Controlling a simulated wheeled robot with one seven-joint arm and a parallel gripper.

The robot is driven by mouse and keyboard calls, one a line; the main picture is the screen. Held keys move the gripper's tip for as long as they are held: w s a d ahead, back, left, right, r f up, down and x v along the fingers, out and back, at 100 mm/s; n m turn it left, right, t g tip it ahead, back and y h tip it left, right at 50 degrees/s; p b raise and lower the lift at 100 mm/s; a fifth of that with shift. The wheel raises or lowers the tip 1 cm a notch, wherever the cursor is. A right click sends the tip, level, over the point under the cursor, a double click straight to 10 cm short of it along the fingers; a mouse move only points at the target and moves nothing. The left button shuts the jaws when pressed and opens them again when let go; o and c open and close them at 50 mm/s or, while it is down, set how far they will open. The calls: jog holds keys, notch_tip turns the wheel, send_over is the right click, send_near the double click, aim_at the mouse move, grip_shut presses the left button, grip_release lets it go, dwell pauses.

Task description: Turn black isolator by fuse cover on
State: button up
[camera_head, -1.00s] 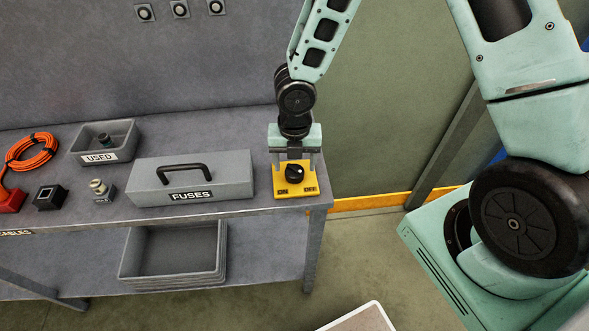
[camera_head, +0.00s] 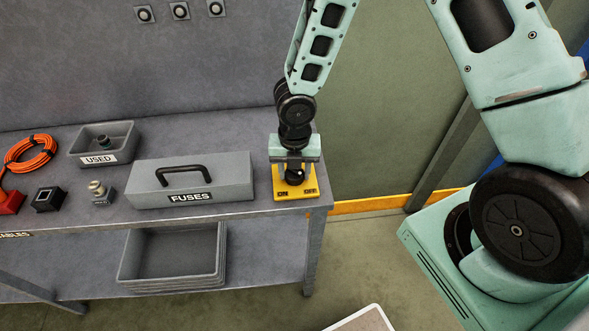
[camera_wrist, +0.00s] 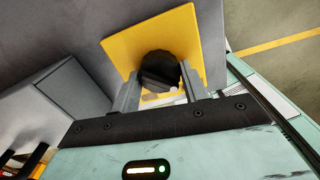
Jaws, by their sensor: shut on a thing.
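The black isolator knob (camera_head: 294,174) sits on a yellow plate (camera_head: 296,195) at the right end of the bench, with ON at its left and OFF at its right. My gripper (camera_head: 294,170) is over it, pointing down, with its fingers on either side of the knob and shut on it. In the wrist view the knob (camera_wrist: 160,70) shows between the two fingers, on the yellow plate (camera_wrist: 188,35). The knob's pointer is mostly hidden by the gripper. The grey fuse cover (camera_head: 190,180), labelled FUSES with a black handle, stands just left of the plate.
A grey USED bin (camera_head: 104,143), an orange cable coil (camera_head: 30,153), a black block (camera_head: 48,199) and a small fitting (camera_head: 99,192) are on the bench (camera_head: 140,218) at left. A grey tray (camera_head: 172,252) is on the lower shelf. The bench's right edge is close to the plate.

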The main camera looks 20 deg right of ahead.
jog(key=shift+m, duration=0.4)
jog(key=m+b, duration=0.1)
jog(key=m, duration=0.2)
jog(key=shift+m, duration=0.4)
jog(key=m+b, duration=0.1)
jog(key=m, duration=0.3)
jog(key=shift+w+m, duration=0.1)
jog(key=shift+m, duration=0.2)
jog(key=m+b, duration=0.1)
jog(key=m, duration=0.3)
jog(key=shift+a+b, duration=0.1)
jog(key=shift+b, duration=0.2)
jog(key=m+b, duration=0.1)
jog(key=m, duration=0.3)
jog(key=shift+m, duration=0.4)
jog(key=o, duration=1)
